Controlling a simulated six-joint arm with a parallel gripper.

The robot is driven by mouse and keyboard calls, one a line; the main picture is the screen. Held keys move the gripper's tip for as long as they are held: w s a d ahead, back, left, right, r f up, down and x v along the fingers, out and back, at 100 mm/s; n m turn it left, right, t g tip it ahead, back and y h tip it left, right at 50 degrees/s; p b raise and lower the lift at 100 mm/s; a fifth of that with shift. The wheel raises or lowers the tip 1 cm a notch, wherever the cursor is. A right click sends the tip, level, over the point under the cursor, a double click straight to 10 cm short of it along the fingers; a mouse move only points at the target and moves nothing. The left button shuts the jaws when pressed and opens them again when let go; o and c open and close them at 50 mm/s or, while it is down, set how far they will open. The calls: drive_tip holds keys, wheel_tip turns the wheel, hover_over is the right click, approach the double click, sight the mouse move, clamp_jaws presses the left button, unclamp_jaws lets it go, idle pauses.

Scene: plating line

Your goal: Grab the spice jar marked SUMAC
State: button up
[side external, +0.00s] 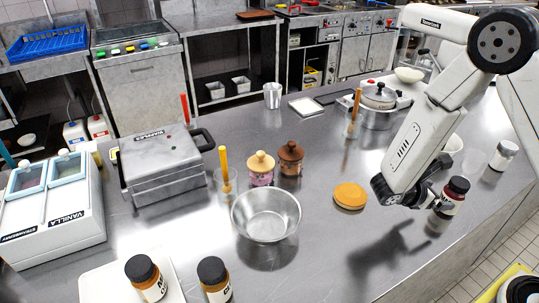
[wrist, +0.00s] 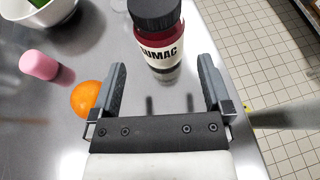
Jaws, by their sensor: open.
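The SUMAC jar (wrist: 158,45) stands upright in the wrist view, with a black cap, dark red contents and a white label reading SUMAC. My gripper (wrist: 163,68) is open and empty, its two fingers spread wide. The jar is ahead of the fingertips, roughly centred in the gap between them, with no visible contact. In the side view a dark-capped red jar with a white label (side external: 449,199) stands just right of my gripper (side external: 428,200); its label is too small to read there, and the gripper partly covers it.
In the wrist view an orange (wrist: 87,96), a pink object (wrist: 40,66) and a white bowl (wrist: 36,18) lie left. In the side view a silver-lidded jar (side external: 503,155) stands behind right, and a round orange-brown piece (side external: 350,195) lies left. The counter's edge is close on the right.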

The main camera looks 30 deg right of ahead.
sight(461, 182)
drive_tip(key=shift+d, duration=0.1)
drive_tip(key=shift+x, duration=1.25)
drive_tip(key=shift+f, duration=0.1)
drive_tip(key=shift+x, duration=2.55)
drive_tip(key=c, duration=1.3)
drive_tip(key=shift+o, duration=0.2)
drive_tip(key=shift+r, duration=4.95)
